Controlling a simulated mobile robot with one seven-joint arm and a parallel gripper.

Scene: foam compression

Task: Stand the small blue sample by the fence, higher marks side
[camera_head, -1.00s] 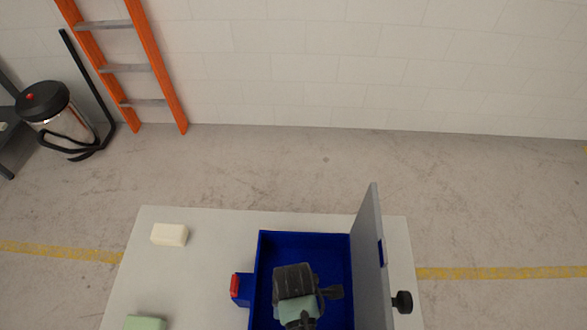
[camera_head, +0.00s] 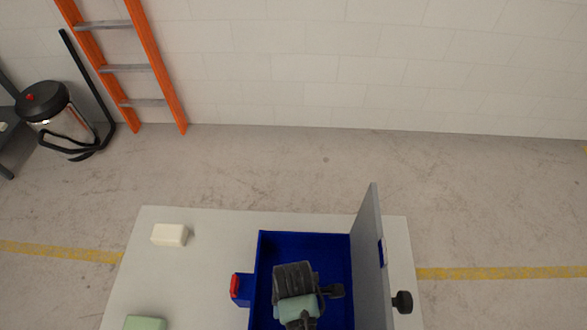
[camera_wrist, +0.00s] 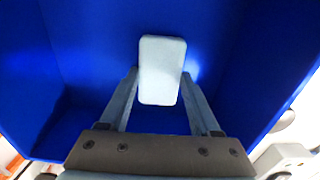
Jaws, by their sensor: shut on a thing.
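A small pale blue block (camera_wrist: 161,70), the sample, sits between the two fingers of my gripper (camera_wrist: 160,85) in the wrist view. The gripper is shut on it, and the block's flat, rounded-corner face is toward the camera. Behind it are the deep blue floor and walls of an open box (camera_wrist: 75,50). In the head view my arm reaches over this blue box (camera_head: 300,244) and hides the block. I cannot make out a fence or height marks, nor whether the block touches the box floor.
A red-topped blue latch (camera_head: 238,288) juts from the left. A cream block (camera_head: 169,235) and a green block (camera_head: 145,323) lie on the pale table (camera_head: 205,270).

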